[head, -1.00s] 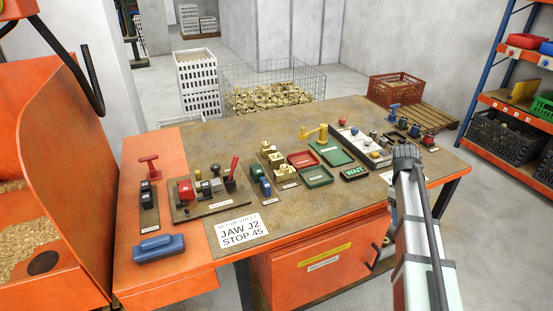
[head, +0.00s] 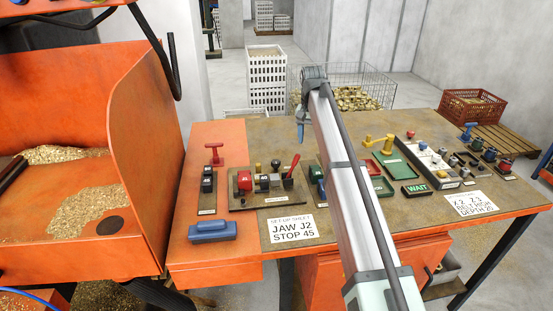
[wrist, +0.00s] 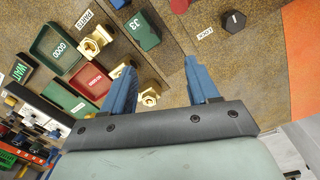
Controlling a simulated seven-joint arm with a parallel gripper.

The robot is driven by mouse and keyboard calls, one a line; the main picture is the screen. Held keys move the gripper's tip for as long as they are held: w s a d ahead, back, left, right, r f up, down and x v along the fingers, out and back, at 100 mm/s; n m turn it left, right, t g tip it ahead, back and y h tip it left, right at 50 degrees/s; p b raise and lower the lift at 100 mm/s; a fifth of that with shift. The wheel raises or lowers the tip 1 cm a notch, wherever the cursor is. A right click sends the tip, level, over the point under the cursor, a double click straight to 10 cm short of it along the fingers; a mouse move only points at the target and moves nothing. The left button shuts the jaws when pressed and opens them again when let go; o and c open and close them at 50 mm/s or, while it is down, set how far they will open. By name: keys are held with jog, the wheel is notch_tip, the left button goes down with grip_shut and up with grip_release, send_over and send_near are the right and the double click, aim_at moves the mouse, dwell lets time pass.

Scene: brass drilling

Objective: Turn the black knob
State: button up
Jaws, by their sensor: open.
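A black hexagonal knob (wrist: 234,22) stands beside a LOCK label on a brown plate at the top right of the wrist view. In the head view, a small dark knob (head: 275,164) stands among the fixtures on the left plate; I cannot tell if it is the same one. My gripper (wrist: 160,66) is open, with nothing between its blue fingers. The black knob is beyond the right finger, apart from it. In the head view my gripper (head: 300,132) is above the bench, and my arm hides part of the bench middle.
Green (wrist: 52,48) and red (wrist: 90,79) trays, brass parts (wrist: 94,42) and a green J3 block (wrist: 143,31) lie near the fingers. A blue-handled object (head: 212,230) lies at the bench's front left.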

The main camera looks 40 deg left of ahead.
notch_tip(320, 180, up, 3)
send_over(276, 161)
jog(key=shift+m+y, duration=0.3)
jog(key=shift+m, duration=0.1)
notch_tip(276, 161, down, 14)
jog(key=shift+r, duration=0.2)
jog(key=shift+c, duration=0.3)
jog(key=c, duration=1)
